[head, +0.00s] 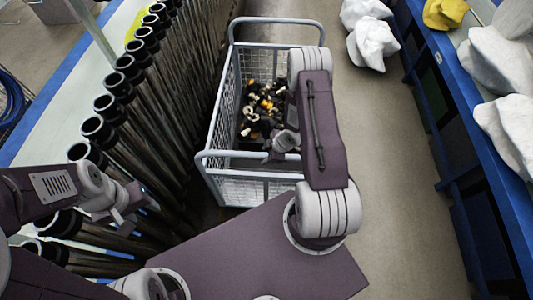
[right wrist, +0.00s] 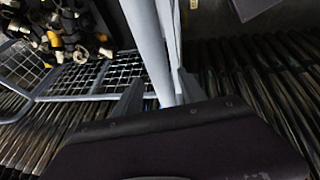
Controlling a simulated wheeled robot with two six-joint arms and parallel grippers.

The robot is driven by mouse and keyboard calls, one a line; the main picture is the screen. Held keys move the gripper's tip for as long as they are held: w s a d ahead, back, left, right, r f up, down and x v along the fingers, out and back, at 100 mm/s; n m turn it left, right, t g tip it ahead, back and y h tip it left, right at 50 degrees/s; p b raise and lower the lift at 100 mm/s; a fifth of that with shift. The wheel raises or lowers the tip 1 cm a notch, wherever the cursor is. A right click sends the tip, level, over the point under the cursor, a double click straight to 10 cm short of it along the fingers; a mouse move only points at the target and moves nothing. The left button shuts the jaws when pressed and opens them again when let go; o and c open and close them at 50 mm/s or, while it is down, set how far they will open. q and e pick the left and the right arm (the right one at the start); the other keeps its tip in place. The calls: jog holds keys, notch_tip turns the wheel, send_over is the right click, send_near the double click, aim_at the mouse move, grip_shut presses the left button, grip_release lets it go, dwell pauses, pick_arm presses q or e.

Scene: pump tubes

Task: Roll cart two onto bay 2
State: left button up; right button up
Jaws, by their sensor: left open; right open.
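A grey wire-mesh cart (head: 222,115) stands ahead of my body, with a tube handle at its far end and a rail at its near end. It holds a pile of black, yellow and white fittings (head: 262,108). No cart number or bay 2 marking is readable. My right gripper (head: 272,150) is open over the cart's near end. In the right wrist view a pale grey bar of the cart (right wrist: 155,45) runs between the two spread fingers (right wrist: 160,98); contact cannot be told. My left gripper (head: 128,205) is open and empty, in front of the tubes.
A dense row of dark tubes (head: 150,115) stands close along the cart's left side. Blue-edged benches with white sacks (head: 505,125) line the right side. Floor (head: 385,150) is clear between cart and benches. White sacks (head: 370,42) lie beyond, at upper right.

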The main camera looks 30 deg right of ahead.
jog(key=shift+s+a+r, duration=0.1)
grip_shut()
dwell(1.2)
